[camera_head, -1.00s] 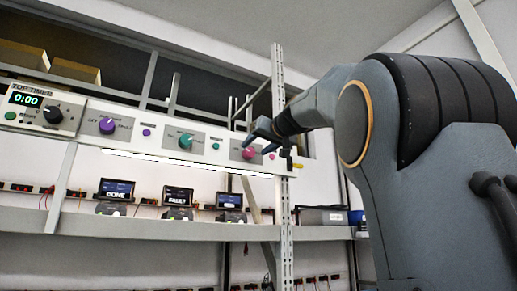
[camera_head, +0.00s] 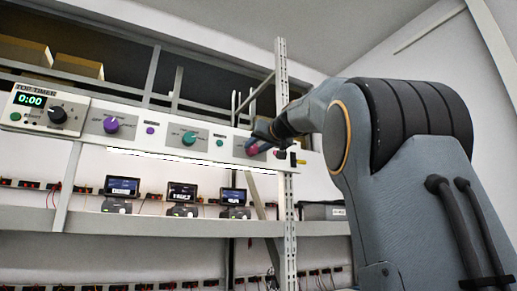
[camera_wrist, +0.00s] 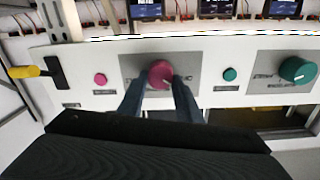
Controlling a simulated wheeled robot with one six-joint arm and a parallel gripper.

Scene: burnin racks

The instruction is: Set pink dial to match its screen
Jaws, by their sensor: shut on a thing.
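The pink dial (camera_wrist: 161,74) is a round knob on the white panel, in the middle of the wrist view. A short pale mark shows on its lower right there. My gripper (camera_wrist: 158,84) has one finger on each side of the dial and is shut on it. In the head view the dial (camera_head: 252,148) is partly hidden by my gripper (camera_head: 258,143). Three small screens stand on the shelf below the panel: a left one (camera_head: 122,186), a middle one (camera_head: 182,194) and a right one (camera_head: 233,197), nearest below the pink dial. Their text is too small to read surely.
A pink button (camera_wrist: 100,79) and a teal button (camera_wrist: 229,74) flank the dial. A teal dial (camera_wrist: 298,70) and a purple dial (camera_head: 111,125) sit along the panel. A yellow-handled switch (camera_wrist: 25,72) and a rack post (camera_head: 284,120) are close by. A timer (camera_head: 45,108) reads 0:00.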

